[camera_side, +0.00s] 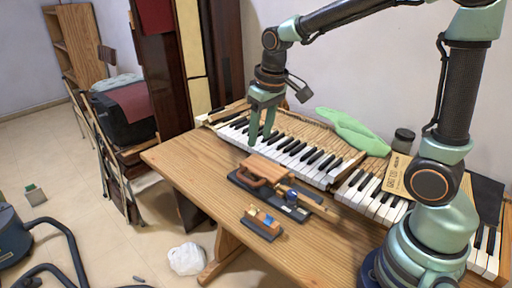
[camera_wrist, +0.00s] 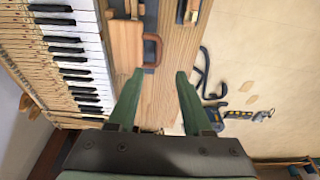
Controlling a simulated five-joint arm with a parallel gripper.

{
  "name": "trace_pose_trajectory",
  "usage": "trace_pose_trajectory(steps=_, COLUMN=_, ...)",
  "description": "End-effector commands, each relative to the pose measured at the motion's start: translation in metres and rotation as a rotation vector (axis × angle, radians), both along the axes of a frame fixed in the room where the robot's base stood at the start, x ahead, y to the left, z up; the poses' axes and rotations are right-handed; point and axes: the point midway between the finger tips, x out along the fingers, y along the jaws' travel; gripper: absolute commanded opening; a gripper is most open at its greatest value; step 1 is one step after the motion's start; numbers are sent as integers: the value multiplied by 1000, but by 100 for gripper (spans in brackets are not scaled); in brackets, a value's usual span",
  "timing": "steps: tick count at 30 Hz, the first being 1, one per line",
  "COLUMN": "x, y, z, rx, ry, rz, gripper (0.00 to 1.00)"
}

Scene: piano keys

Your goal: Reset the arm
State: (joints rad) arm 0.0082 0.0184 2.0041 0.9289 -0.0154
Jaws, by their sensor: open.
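My gripper (camera_side: 262,128) hangs pointing down over the far part of the piano keys (camera_side: 300,152). In the wrist view my gripper (camera_wrist: 157,98) has its two green fingers apart with nothing between them. Below and past the fingers the wooden table (camera_wrist: 170,104) shows. The arm reaches from its base at the right of the side view across to the keyboard. Whether the fingertips touch any key cannot be told.
A wooden block with a brown handle (camera_side: 265,170) sits on a dark tray on the table. A small tool block (camera_side: 262,222) lies near the front edge. A green cloth-like piece (camera_side: 352,132) and a dark jar (camera_side: 403,140) stand behind the keys. A white bag (camera_side: 187,258) is on the floor.

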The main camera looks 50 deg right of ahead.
Motion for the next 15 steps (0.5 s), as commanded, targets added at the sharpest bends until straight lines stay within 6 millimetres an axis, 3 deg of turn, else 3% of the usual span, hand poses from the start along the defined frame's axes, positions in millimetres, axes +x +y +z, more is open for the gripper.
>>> trace_pose_trajectory(steps=6, x=-43, y=2, z=35, rx=0, ry=-121, rz=-2, gripper=50)
trace_pose_trajectory(steps=15, x=-92, y=3, z=50, rx=3, ry=-258, rz=-5, gripper=50)
